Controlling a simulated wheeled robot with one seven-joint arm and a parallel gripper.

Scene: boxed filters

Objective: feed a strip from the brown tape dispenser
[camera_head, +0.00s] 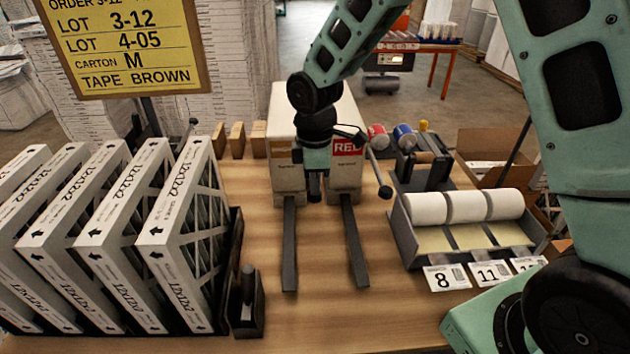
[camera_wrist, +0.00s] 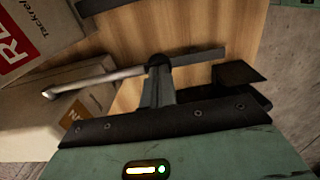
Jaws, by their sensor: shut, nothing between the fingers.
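The tape dispensers form a dark cluster (camera_head: 425,178) at the back right of the table. A red roll (camera_head: 378,136) and a blue roll (camera_head: 404,136) show there, with a small brown part (camera_head: 425,157) beside them that looks like the brown tape. Its free end is too small to make out. My gripper (camera_head: 315,192) points down over the middle of the table, in front of the cartons and left of the dispensers, apart from them. In the wrist view its dark fingers (camera_wrist: 158,66) are together and empty. The dispensers cannot be made out in the wrist view.
White cartons with a red label (camera_head: 347,147) stand behind two dark rails (camera_head: 290,245). A thin lever with a black knob (camera_head: 385,191) is right of my gripper. Filters (camera_head: 170,235) fill the left; a label-roll holder (camera_head: 405,235) stands right. A sign (camera_head: 125,45) reads "TAPE BROWN".

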